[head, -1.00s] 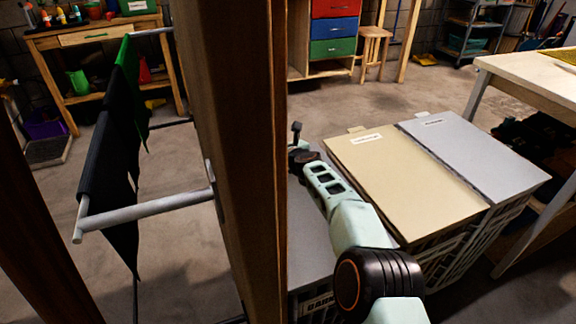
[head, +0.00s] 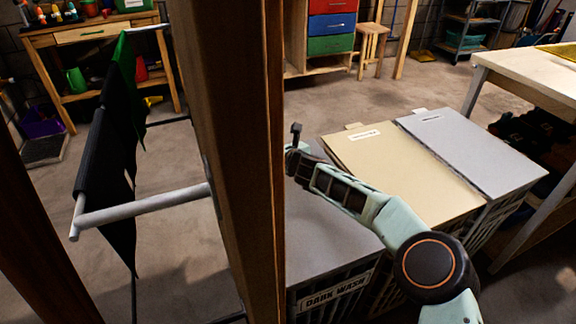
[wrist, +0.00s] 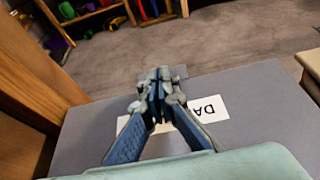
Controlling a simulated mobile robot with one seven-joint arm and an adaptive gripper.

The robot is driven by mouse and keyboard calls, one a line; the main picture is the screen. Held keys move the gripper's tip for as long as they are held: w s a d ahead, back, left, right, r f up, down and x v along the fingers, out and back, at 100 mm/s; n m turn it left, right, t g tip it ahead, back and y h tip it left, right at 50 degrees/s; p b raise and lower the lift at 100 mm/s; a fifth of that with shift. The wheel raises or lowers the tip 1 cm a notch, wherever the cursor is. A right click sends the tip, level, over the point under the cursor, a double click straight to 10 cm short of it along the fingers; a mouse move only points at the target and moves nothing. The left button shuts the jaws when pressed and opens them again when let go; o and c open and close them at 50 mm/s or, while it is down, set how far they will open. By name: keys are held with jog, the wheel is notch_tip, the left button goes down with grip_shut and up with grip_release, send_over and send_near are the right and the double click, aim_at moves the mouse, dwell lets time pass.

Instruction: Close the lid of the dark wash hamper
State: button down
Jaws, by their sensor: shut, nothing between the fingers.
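The dark wash hamper (head: 335,293) stands just right of the wooden post, with a "DARK WASH" label on its slatted front. Its grey lid (head: 325,235) lies flat over the top and looks shut; its left part is hidden behind the post. In the wrist view the lid (wrist: 250,140) fills the lower half, with a white label (wrist: 208,108) partly covered by my fingers. My gripper (wrist: 160,85) is shut and empty, over the lid near its tabbed edge. I cannot tell if it touches.
A wooden post (head: 240,160) stands close to my arm on the left. A drying rack (head: 150,205) with dark and green cloths is beyond it. Beige-lidded (head: 395,175) and light grey-lidded (head: 470,150) hampers adjoin on the right, both shut. A table (head: 530,80) stands farther right.

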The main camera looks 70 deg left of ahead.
jog(key=shift+d+f, duration=0.25)
jog(key=shift+d, duration=0.25)
jog(key=shift+w+d+r, duration=0.15)
jog(key=shift+d+r, duration=0.1)
jog(key=shift+r, duration=0.2)
jog(key=shift+w+d+r, duration=0.1)
jog(key=shift+w+d, duration=0.05)
jog(key=shift+d, duration=1.45)
jog(key=shift+w+d+r, duration=0.1)
jog(key=shift+w+d, duration=0.1)
jog(key=shift+d, duration=1.4)
jog(key=shift+w+d, duration=0.15)
jog(key=shift+d, duration=1.45)
